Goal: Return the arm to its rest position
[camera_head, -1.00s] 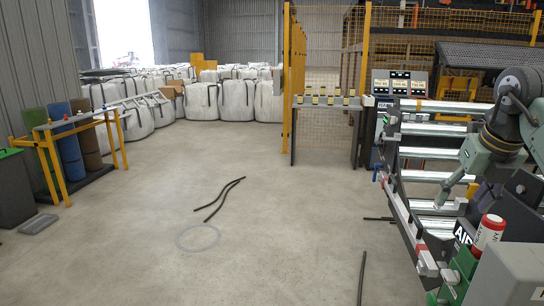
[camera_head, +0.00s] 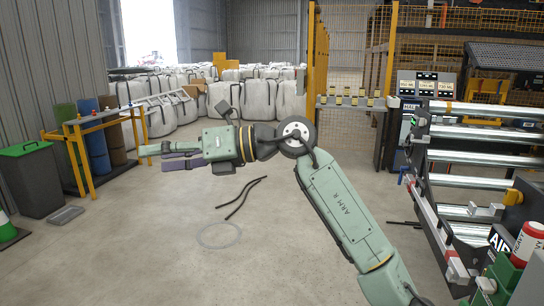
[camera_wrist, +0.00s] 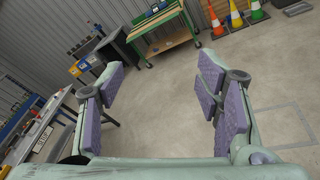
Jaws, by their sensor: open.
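My arm reaches up from the lower right of the head view and bends at a dark round joint, with the forearm level and pointing left. My gripper (camera_head: 165,156) is at its left end, in front of the yellow rack with coloured rolls. In the wrist view my gripper (camera_wrist: 160,90) has its two purple-padded fingers spread wide apart. Nothing is between them but floor further off. The gripper is clear of the things around it, as far as I can see.
A roller machine (camera_head: 475,160) stands at right. A yellow rack (camera_head: 75,160) and a green-lidded bin (camera_head: 35,180) are at left. White bulk bags (camera_head: 258,98) line the back. Dark strips (camera_head: 243,198) lie on open floor. The wrist view shows a green cart (camera_wrist: 160,38) and cones (camera_wrist: 236,15).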

